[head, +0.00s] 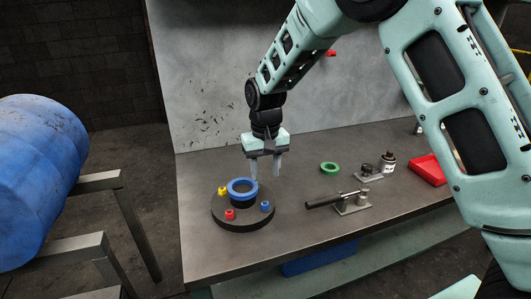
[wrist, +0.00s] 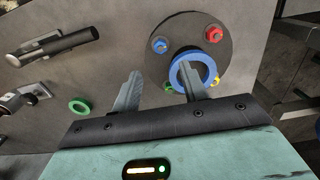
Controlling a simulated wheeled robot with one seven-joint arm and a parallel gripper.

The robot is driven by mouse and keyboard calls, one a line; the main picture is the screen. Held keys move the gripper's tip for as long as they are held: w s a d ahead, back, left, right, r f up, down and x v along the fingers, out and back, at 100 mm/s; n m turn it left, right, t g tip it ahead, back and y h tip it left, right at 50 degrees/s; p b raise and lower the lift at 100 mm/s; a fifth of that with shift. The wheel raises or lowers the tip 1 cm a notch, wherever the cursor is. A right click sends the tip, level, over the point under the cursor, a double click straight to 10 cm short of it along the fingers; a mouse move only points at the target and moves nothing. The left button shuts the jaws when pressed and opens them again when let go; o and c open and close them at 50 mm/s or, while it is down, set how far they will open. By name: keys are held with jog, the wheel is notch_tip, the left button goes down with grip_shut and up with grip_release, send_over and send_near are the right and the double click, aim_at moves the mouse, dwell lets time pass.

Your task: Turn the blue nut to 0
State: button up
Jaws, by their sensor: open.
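A small blue nut (head: 265,206) sits on the near right part of a dark round plate (head: 240,222) on the workbench. It also shows in the wrist view (wrist: 159,45), near the plate's edge. Any number marks around it are too small to read. My gripper (head: 265,172) is open and empty, pointing down above the bench beside the plate's far right side. In the wrist view its two fingers (wrist: 158,68) are spread apart. One fingertip overlaps the large blue ring (wrist: 207,65) in the picture. No contact with the blue nut shows.
A red nut (head: 229,214) and a yellow nut (head: 222,191) share the plate around the central blue ring. A wall panel stands behind.

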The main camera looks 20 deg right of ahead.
notch_tip(320, 180, up, 6)
jog(key=shift+r+b, duration=0.25)
jog(key=shift+b, duration=0.1)
jog(key=s+a+r+n+y, duration=0.15)
jog(key=s+a, duration=0.25)
jog(key=s, duration=0.5)
jog(key=s+a+n, duration=0.3)
jog(key=s+a, duration=0.1)
jog(key=s, duration=0.6)
jog(key=s+d+f+n, duration=0.2)
jog(key=s+n, duration=0.1)
jog(key=s, duration=1.1)
jog(key=shift+s+f+h, duration=0.3)
jog(key=shift+s+h, duration=0.05)
jog(key=shift+h, duration=0.1)
